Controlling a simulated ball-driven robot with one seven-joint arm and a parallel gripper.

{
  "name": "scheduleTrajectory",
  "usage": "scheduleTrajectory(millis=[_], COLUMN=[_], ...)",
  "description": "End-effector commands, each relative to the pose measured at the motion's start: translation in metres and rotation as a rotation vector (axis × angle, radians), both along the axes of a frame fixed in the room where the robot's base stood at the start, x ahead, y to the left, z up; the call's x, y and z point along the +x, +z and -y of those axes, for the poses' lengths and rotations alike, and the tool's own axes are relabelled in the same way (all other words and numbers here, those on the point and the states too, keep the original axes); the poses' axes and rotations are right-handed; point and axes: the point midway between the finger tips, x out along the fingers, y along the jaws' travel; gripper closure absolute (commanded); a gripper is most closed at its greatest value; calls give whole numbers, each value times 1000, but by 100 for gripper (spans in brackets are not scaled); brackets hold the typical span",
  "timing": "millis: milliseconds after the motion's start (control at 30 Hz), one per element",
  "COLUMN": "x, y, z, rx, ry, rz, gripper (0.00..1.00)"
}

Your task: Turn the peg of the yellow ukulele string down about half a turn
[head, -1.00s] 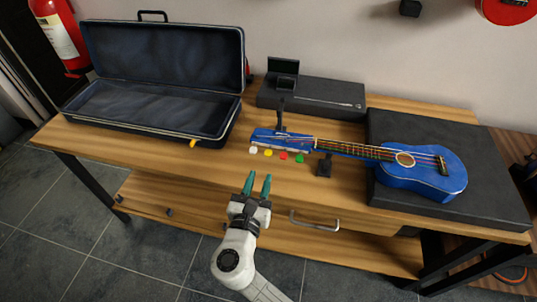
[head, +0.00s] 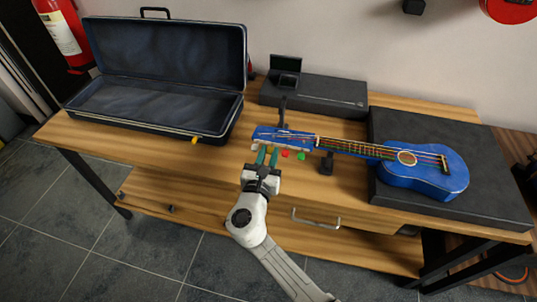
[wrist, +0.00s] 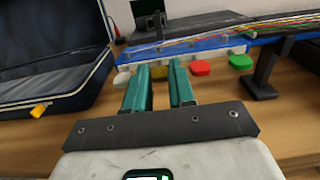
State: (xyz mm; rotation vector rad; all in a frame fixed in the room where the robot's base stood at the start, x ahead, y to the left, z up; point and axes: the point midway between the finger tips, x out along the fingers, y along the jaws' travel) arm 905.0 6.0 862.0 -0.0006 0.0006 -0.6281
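The blue ukulele (head: 425,178) lies with its body on a dark block and its headstock (head: 283,136) toward the left. The yellow peg (wrist: 160,73) shows in the wrist view between my two teal fingers; the fingers mostly hide it in the head view. My gripper (head: 267,156) is open at the front edge of the headstock, with a finger on either side of the yellow peg; I cannot tell whether they touch it. The white peg (wrist: 121,80) is left of the fingers, the red peg (wrist: 201,68) and green peg (wrist: 241,62) to the right.
An open case (head: 150,120) with a yellow tag stands at the left. A black neck support (head: 326,163) stands right of the pegs. A dark box (head: 325,95) with a small device sits behind the headstock. The wooden tabletop (head: 225,160) is clear in front.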

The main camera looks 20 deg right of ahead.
Motion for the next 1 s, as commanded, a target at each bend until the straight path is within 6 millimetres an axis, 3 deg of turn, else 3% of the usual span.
scheduleTrajectory(millis=[233, 667, 1000], x=[0, 0, 0], y=[0, -2, -5], z=[0, 0, 0], rx=[0, 45, 243], ry=[0, 0, 0], rz=[0, 33, 179], gripper=[100, 100, 100])
